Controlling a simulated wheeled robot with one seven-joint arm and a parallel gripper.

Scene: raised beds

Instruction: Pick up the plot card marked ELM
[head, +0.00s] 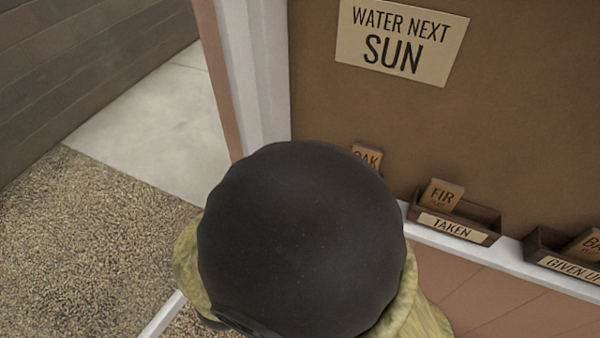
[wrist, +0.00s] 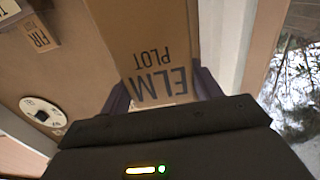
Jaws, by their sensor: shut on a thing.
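The tan plot card marked ELM (wrist: 150,50) fills the upper middle of the wrist view, its lettering upside down. My gripper (wrist: 163,90) is shut on it, with a dark finger at each side of the card.
A brown board carries a sign reading SUN (head: 400,42). On the ledge below are an OAK card (head: 367,157), partly hidden, a FIR card (head: 441,195) in the TAKEN tray (head: 453,228), and a GIVEN UP tray (head: 568,263). Gravel (head: 80,240) lies at left.

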